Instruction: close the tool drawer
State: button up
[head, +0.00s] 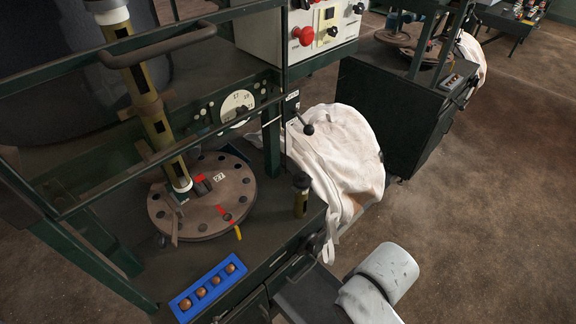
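The tool drawer (303,294) appears as a dark, flat-topped shape jutting out from the front of the dark green workbench (262,262), at the bottom of the head view. It stands open, but how far cannot be told, as its outer part is hidden behind my pale arm and cut by the frame edge. My arm's rounded white links fill the lower right, over and beside the drawer. My gripper does not show; it is hidden or out of frame, so contact with the drawer cannot be seen.
A white cloth bag (340,160) hangs at the bench's right corner, close above my arm. A blue tray (208,288) with several brown balls lies near the front edge. A round bolted plate (203,210) sits on the bench. Brown floor (480,230) is clear at right.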

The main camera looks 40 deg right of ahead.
aim_at(311, 301)
jog(key=k+j+z, duration=0.45)
jog(key=k, duration=0.4)
jog(key=k+j+z, duration=0.25)
jog(key=k, duration=0.2)
jog(key=k+j+z, duration=0.25)
jog(key=k, duration=0.2)
jog(key=i+j+z, duration=0.2)
jog(key=i, duration=0.25)
jog(key=j, duration=0.1)
